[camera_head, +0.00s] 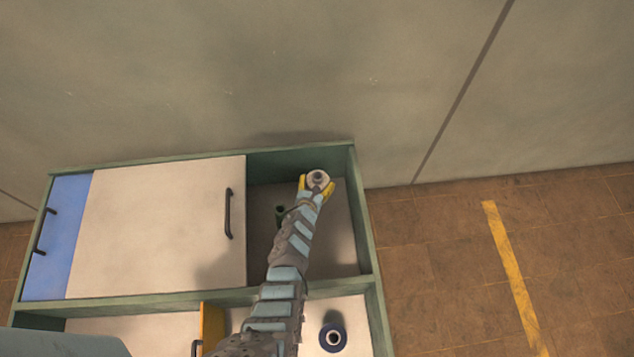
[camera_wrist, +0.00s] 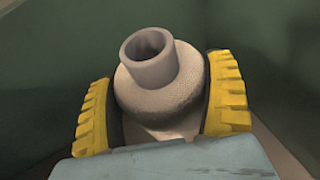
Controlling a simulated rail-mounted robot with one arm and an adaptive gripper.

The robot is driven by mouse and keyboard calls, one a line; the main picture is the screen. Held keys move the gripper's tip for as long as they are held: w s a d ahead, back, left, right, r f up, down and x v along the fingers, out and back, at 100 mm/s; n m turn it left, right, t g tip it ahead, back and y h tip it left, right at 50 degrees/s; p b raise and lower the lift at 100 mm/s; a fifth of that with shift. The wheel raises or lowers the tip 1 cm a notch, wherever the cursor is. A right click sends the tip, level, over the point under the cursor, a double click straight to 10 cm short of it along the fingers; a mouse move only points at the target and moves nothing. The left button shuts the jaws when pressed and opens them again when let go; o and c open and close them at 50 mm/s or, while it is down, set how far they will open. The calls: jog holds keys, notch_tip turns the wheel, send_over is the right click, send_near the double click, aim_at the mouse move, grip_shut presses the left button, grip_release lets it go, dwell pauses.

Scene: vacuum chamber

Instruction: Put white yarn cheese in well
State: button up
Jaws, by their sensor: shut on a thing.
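The white yarn cheese (camera_head: 318,178), a pale spool with a tube sticking out of its top, is between the yellow fingers of my gripper (camera_head: 316,186). In the wrist view the yarn cheese (camera_wrist: 160,92) fills the middle, with its tube end towards the top and a finger pressed on each side. My gripper (camera_wrist: 163,112) is shut on it, in or over the back right of the open cabinet compartment (camera_head: 340,245). I cannot tell its height above the compartment floor. No thing is clearly recognisable as the well.
A small dark green upright piece (camera_head: 281,213) stands in the compartment, left of my arm. A dark blue spool (camera_head: 333,337) is in the front compartment. A white sliding door (camera_head: 160,225) and a blue panel (camera_head: 57,240) close the left side. Tiled floor (camera_head: 450,260) lies right.

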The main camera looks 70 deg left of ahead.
jog(key=shift+f, duration=0.2)
jog(key=o, duration=1)
jog(key=shift+r, duration=0.1)
jog(key=shift+r+p, duration=0.55)
jog(key=shift+r, duration=0.05)
jog(key=shift+s+d+r+p, duration=0.15)
jog(key=shift+r+p, duration=0.05)
jog(key=shift+p, duration=0.15)
jog(key=p+v, duration=0.5)
jog(key=v, duration=0.6)
jog(key=shift+d, duration=0.2)
jog(key=shift+s+f, duration=0.1)
